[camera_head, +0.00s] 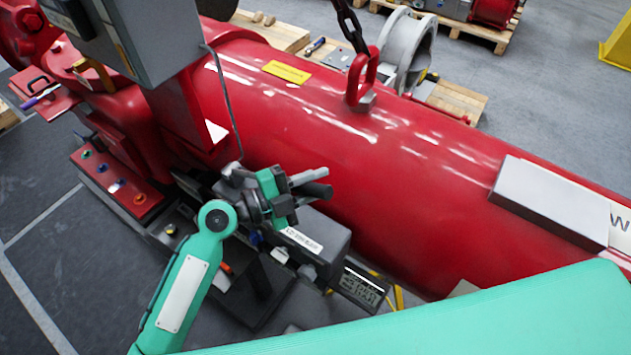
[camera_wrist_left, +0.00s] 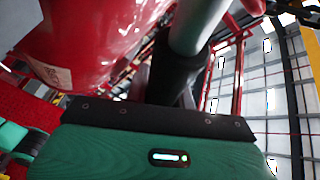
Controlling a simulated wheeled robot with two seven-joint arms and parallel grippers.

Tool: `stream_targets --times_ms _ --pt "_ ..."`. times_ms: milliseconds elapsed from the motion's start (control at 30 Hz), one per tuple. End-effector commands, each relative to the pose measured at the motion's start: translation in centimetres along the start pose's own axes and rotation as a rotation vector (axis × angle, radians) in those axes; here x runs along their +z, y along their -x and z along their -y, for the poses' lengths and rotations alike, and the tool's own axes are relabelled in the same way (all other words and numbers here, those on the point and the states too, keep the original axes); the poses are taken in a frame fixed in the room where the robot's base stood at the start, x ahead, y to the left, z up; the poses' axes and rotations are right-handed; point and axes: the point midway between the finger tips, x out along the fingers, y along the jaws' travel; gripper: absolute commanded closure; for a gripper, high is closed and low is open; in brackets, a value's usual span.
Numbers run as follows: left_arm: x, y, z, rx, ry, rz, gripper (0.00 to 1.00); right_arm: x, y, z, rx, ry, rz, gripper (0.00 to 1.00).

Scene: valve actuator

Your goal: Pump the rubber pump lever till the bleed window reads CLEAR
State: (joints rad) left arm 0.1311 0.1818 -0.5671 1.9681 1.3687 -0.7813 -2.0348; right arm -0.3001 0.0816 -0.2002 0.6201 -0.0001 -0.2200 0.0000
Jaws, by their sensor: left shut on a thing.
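The pump lever shows in the left wrist view as a grey rod with a black rubber sleeve (camera_wrist_left: 176,75), just beyond the gripper's edge. In the head view my left gripper (camera_head: 290,188) is shut on the lever, above a dark grey pump box (camera_head: 318,238) beside the red cylinder. The jaws and the lever overlap there, so the exact contact is hard to see. A small display (camera_head: 361,287) sits at the box's lower right corner; its dark characters are too small to read. I cannot make out the word CLEAR. My right gripper is not in view.
The large red cylinder (camera_head: 340,150) fills the middle, with a red lifting eye (camera_head: 361,82) and chain above. A grey cabinet (camera_head: 140,35) hangs at upper left. A red panel with coloured buttons (camera_head: 121,184) lies left of my arm. Pallets stand behind.

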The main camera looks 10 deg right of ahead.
Motion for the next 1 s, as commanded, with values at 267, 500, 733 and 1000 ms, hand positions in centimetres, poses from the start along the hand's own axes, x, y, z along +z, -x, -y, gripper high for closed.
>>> stream_targets --times_ms 267,500,733,1000 --pt "0.8 -0.4 -2.8 0.041 -0.075 0.02 1.0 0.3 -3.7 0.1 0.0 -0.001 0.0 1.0" --pt "1.4 -0.8 -5.1 0.082 -0.151 0.044 1.0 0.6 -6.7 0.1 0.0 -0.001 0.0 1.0" --pt "2.2 -1.0 -7.5 0.128 -0.235 0.07 1.0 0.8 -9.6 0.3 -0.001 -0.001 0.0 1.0" --pt "2.9 -1.2 -9.2 0.165 -0.307 0.093 1.0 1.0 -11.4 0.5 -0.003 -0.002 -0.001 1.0"
